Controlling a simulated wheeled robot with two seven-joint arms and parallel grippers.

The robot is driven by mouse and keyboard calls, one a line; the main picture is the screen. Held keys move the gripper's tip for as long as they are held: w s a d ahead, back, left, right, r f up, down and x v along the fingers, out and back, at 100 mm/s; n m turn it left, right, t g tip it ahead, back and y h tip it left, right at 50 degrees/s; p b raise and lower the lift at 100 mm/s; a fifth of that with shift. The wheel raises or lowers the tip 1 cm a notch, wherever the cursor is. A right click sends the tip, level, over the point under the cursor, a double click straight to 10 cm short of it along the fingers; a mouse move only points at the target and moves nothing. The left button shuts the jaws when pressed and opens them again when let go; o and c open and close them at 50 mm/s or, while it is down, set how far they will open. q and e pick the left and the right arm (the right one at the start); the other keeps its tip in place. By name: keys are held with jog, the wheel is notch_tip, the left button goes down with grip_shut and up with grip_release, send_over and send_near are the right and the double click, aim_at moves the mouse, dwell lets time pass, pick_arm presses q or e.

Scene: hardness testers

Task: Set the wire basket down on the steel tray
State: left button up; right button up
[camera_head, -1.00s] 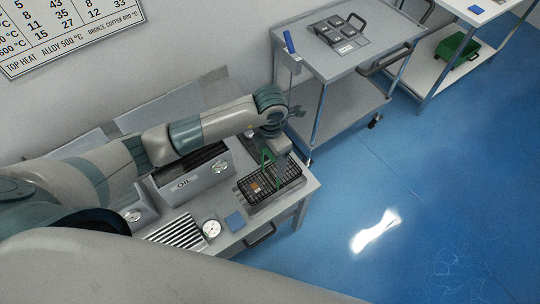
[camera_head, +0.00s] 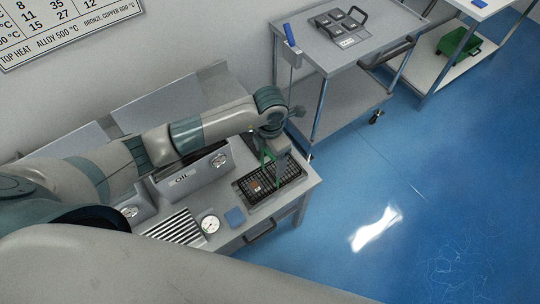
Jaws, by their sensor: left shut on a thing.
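The dark wire basket (camera_head: 270,181) is at the right end of the bench, in the steel tray (camera_head: 283,193) or just above it; I cannot tell whether it rests fully. It looks level, and a small orange-brown piece (camera_head: 255,185) is inside. My left gripper (camera_head: 270,154) is shut on the basket's green handle (camera_head: 266,157), above its back part. The gripper hides the back of the basket and part of the tray. My right gripper is out of view.
An OIL-marked box (camera_head: 190,178) stands left of the basket. A steel cart (camera_head: 330,95) stands behind right. Blue floor (camera_head: 400,200) is clear.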

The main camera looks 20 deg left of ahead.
pick_arm(q)
jog(key=shift+f, duration=0.35)
jog(key=o, duration=1.8)
jog(key=shift+o, duration=0.2)
jog(key=shift+b, duration=0.3)
notch_tip(320, 180, up, 18)
jog(key=b, duration=0.3)
jog(key=shift+f, duration=0.25)
